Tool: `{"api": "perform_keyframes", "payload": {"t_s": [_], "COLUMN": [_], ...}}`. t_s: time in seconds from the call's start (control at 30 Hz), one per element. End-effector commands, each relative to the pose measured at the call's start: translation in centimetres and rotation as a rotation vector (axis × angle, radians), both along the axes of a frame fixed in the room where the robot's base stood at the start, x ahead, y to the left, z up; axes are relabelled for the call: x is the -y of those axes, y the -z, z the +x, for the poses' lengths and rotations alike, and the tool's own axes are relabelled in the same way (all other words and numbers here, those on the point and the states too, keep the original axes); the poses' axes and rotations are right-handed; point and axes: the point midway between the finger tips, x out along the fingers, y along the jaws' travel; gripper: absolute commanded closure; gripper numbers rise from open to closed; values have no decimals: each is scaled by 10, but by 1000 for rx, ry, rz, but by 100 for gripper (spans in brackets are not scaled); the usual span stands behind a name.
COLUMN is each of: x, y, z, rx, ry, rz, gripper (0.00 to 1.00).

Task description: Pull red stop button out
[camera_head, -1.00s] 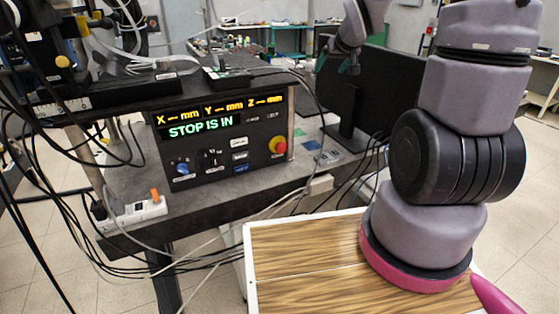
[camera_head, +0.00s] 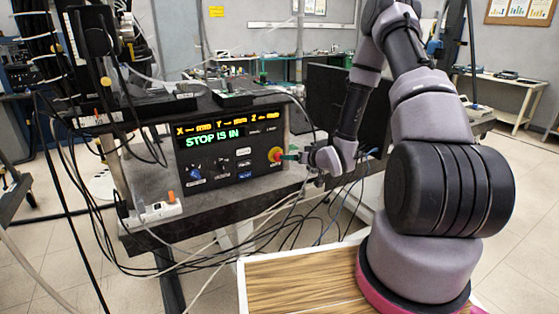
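The red stop button (camera_head: 274,154) with its yellow surround sits at the right end of the black control panel (camera_head: 215,172). The panel's display (camera_head: 214,138) reads "STOP IS IN" in green. My gripper (camera_head: 290,155) is just right of the button, at about its height, with greenish fingertips pointing left at it. The tips look very close to the button or touching it; I cannot tell which. The fingers are too small and blurred to show whether they are open or shut.
A dark monitor (camera_head: 335,96) stands behind my arm. A power strip (camera_head: 153,213) with an orange switch lies at the left front of the bench. Many loose cables (camera_head: 285,225) hang below the panel. A wood-topped surface (camera_head: 300,283) is in the foreground.

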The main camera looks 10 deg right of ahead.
Motion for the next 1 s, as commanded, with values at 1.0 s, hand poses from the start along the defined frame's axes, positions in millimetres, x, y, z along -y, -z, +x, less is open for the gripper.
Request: {"api": "perform_keyframes", "payload": {"t_s": [1.0], "x": [-36], "y": [34], "z": [80], "rx": [-2], "ry": [0], "rz": [-1], "gripper": [54]}}
